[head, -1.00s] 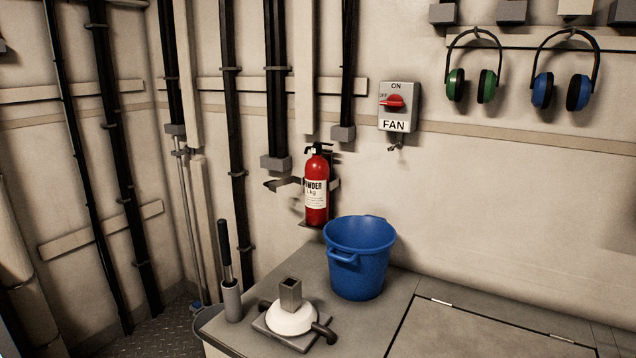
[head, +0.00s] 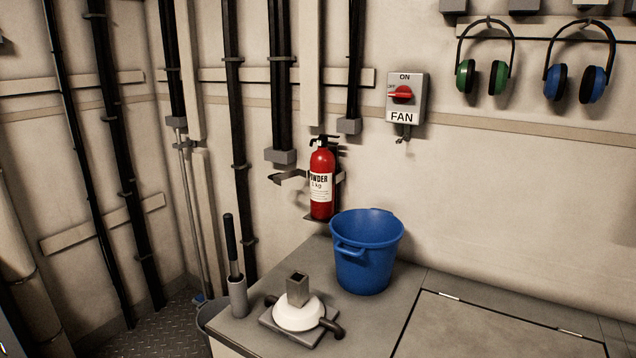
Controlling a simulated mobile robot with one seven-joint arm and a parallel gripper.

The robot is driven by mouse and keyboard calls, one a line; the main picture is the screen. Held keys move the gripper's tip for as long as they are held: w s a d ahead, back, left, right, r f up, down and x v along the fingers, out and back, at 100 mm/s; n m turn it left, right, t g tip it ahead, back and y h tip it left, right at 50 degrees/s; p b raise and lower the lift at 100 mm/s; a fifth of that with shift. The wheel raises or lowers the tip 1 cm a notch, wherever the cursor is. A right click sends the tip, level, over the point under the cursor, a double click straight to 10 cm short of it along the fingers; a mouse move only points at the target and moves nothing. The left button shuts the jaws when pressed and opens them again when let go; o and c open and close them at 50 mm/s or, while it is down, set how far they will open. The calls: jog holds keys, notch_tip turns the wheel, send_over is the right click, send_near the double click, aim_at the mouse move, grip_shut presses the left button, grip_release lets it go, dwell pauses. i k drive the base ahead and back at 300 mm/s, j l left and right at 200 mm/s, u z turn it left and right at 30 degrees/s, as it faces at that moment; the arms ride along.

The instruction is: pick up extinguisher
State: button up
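The red fire extinguisher (head: 322,186) hangs upright in a dark bracket on the back wall, in the middle of the head view. It has a black handle on top and a white label reading "POWDER". A blue bucket (head: 364,262) stands on the grey counter just in front of it and to the right, close to its lower end. My gripper does not show in the head view.
The grey counter (head: 380,318) carries a white domed fitting with a square post (head: 298,305) and a black-handled tool in a grey holder (head: 236,280). A fan switch box (head: 405,100) and green (head: 484,70) and blue ear defenders (head: 576,75) are on the wall.

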aim_at(322, 162)
jog(key=i+j, duration=0.2)
jog(key=j, duration=0.2)
jog(key=i+j, duration=0.2)
jog(key=j, duration=0.2)
jog(key=i+j, duration=0.25)
jog(key=j, duration=0.15)
jog(key=i+j, duration=0.2)
jog(key=j, duration=0.2)
jog(key=i+j, duration=0.2)
jog(key=j, duration=0.2)
jog(key=i+j, duration=0.2)
jog(key=j, duration=0.2)
jog(key=i+j, duration=0.2)
jog(key=j, duration=0.2)
jog(key=i+j+z, duration=0.15)
jog(key=j+z, duration=0.15)
jog(key=i+j+z, duration=0.1)
jog(key=j+z, duration=0.2)
jog(key=i+l+z, duration=0.1)
jog(key=z, duration=0.3)
jog(key=i+l+z, duration=0.1)
jog(key=z, duration=0.3)
jog(key=i, duration=0.25)
